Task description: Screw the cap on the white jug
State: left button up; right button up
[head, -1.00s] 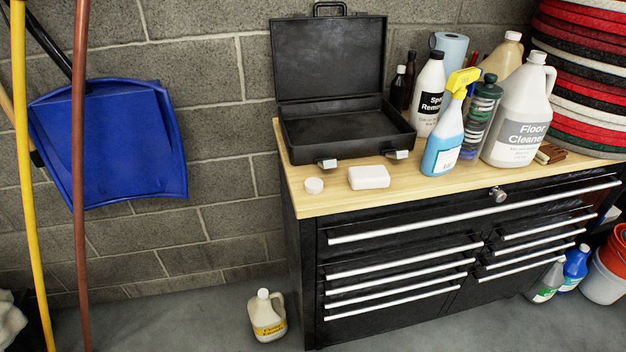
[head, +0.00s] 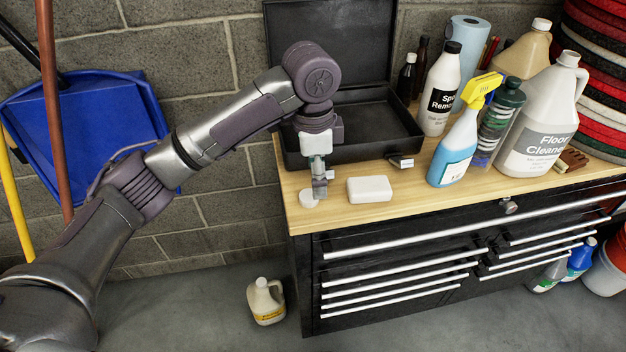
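The white jug (head: 537,120), labelled Floor Cleaner, stands upright at the right of the wooden worktop, with no separate cap visible on its neck. A small round white cap (head: 309,198) lies flat on the worktop near its left front corner. My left gripper (head: 320,190) points down right at the cap, its fingertips overlapping the cap's right edge in the picture. The fingers are seen edge-on, so I cannot tell whether they are open or touching the cap. My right gripper is out of view.
A white block (head: 370,189) lies just right of the cap. An open black case (head: 372,130) stands behind. A spray bottle (head: 458,145), a dark-green bottle (head: 498,125) and a Spot Remover bottle (head: 438,95) stand left of the jug. The front strip of worktop (head: 420,188) is clear.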

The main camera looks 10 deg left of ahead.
pick_arm(q)
jog(key=w+a+r, duration=0.2)
jog(key=w+r, duration=0.1)
jog(key=r, duration=0.1)
jog(key=p, duration=0.1)
send_over(310, 196)
jog(key=shift+y, duration=0.3)
notch_tip(310, 196, down, 7)
jog(key=shift+f, duration=0.1)
jog(key=shift+w+f, duration=0.1)
jog(key=shift+f, duration=0.25)
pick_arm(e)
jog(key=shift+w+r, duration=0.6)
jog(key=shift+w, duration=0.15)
